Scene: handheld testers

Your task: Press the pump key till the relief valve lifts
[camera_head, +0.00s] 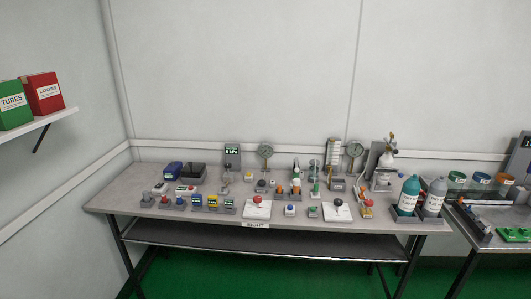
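Several small testers stand on a grey bench (150,216). A display box (232,151) with green digits stands at the back, beside a round dial gauge (266,151). A second dial gauge (354,150) stands farther right. A white plate with a red knob (257,199) and a white plate with a black knob (338,203) lie near the front edge. I cannot tell which part is the pump key or the relief valve; the parts are too small to read. Neither of my grippers is in view.
A label reading EIGHT (256,225) is on the front edge. A teal bottle (408,195) and a grey bottle (433,197) stand at the right end. Another bench (487,239) adjoins there. A wall shelf (40,120) holds green and red boxes. The bench's left end is clear.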

